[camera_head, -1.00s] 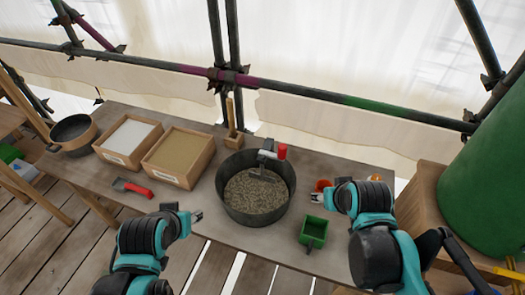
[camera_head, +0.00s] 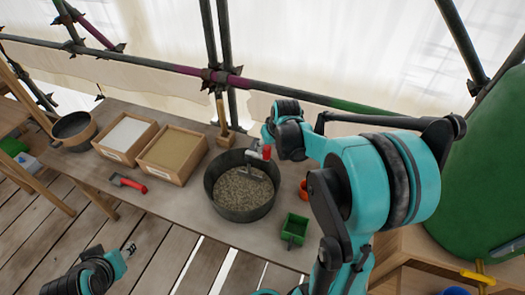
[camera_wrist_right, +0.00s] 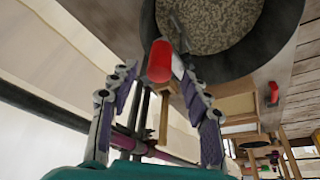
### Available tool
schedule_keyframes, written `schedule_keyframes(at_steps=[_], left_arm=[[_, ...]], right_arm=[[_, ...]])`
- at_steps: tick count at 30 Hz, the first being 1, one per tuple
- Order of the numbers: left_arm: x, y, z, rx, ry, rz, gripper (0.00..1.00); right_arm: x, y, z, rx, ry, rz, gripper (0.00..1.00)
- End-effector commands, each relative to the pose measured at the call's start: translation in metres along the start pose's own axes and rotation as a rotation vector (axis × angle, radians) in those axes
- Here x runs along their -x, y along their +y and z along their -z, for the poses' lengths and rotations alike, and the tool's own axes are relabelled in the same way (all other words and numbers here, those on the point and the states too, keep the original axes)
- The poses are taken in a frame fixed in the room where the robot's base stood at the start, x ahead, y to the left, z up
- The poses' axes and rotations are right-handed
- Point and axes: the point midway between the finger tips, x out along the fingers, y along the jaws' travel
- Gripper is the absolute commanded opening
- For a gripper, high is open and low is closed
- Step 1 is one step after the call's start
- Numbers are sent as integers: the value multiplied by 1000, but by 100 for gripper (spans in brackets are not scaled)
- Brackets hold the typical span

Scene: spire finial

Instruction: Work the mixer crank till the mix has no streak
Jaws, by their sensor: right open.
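The round dark mixer tub (camera_head: 212,200) stands on the bench and holds a grey, speckled mix (camera_head: 242,190); I see no clear streak in it at this size. The crank has a metal arm (camera_head: 257,171) over the tub and a red handle (camera_head: 266,152) at the far rim. My right gripper (camera_head: 264,138) is open at the red handle. In the right wrist view the red handle (camera_wrist_right: 160,61) shows between the spread fingers (camera_wrist_right: 160,82), near their tips; contact is unclear. My left gripper (camera_head: 130,249) is low at the left, off the bench and apart from everything; its jaws are too small to read.
Two wooden boxes, one with white powder (camera_head: 124,134) and one with sand (camera_head: 172,149), sit left of the tub. A red-handled trowel (camera_head: 128,184), a green scoop (camera_head: 294,229) and an orange item (camera_head: 303,190) lie nearby. A green barrel (camera_head: 488,180) stands at right.

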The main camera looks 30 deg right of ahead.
Motion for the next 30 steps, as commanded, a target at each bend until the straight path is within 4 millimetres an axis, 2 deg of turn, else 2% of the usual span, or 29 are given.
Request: schedule_keyframes(at_steps=[1,3,7,18,21,24,30], left_arm=[[-4,0,-3,0,0,0,41],[-7,0,-5,0,0,0,41],[-10,0,-7,0,0,0,41],[-10,0,-7,0,0,0,41],[-10,0,-7,0,0,0,41],[-10,0,-7,0,0,0,41],[-10,0,-8,0,0,0,41]], right_arm=[[-12,0,-1,1,0,0,48],[-22,0,0,0,0,0,48],[-36,0,0,0,1,0,48],[-41,0,0,0,1,0,48],[-41,0,0,0,1,0,22],[-41,0,0,0,1,0,0],[-42,-2,1,0,1,0,0]])
